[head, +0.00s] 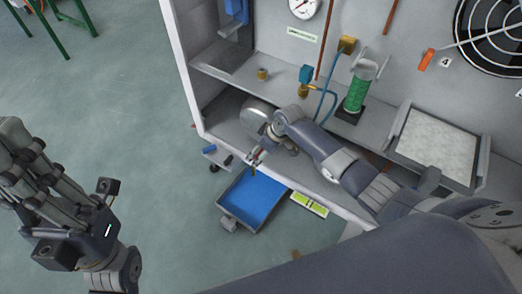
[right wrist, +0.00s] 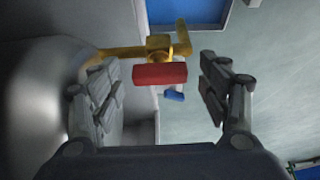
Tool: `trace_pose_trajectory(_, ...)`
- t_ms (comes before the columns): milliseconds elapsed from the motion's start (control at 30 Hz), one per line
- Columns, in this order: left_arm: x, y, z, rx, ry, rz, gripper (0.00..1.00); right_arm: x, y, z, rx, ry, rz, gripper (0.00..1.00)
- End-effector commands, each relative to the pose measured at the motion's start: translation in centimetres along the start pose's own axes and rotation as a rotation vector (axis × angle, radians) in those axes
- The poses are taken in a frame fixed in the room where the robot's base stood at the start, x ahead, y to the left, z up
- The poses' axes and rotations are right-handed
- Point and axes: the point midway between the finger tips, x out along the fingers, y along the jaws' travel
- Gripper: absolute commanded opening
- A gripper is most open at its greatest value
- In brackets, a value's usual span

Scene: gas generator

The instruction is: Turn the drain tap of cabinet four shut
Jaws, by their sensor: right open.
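In the right wrist view, the drain tap is a brass valve (right wrist: 158,43) with a red bar handle (right wrist: 159,74). Its brass pipe leaves a pale rounded tank at the left and ends in a bent spout. The handle lies roughly along the pipe. My right gripper (right wrist: 160,85) is open, with one finger on each side of the handle and visible gaps to both. In the head view, my right gripper (head: 257,157) is low at the cabinet's front beside the tank (head: 256,117) and mostly hides the tap. My left gripper (head: 50,195) is far left over the floor; its opening is unclear.
A blue tray (head: 254,196) sits below the tap, and a small blue object (right wrist: 174,95) shows below the handle. The cabinet (head: 182,75), a green cylinder (head: 355,95), a white-topped box (head: 436,145) and a label 4 surround my arm.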

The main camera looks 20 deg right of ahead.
Motion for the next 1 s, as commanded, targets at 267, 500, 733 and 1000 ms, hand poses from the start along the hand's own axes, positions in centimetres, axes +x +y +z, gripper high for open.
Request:
trace_pose_trajectory(267,0.0,0.0,0.0,0.0,-0.001,0.0,0.0,0.0,0.0,0.0,0.0,0.0,0.0,0.27)
trace_pose_trajectory(500,0.1,0.0,0.0,0.0,-0.002,0.0,0.0,0.0,0.0,0.0,0.002,0.0,0.0,0.26)
trace_pose_trajectory(733,0.7,0.0,-0.1,0.0,-0.003,0.0,0.0,-0.1,-0.1,0.0,0.022,-0.001,0.008,0.26)
trace_pose_trajectory(1000,1.4,-0.5,4.5,0.017,-0.234,-0.005,0.0,-0.3,-0.2,-0.1,0.088,-0.001,0.034,0.26)
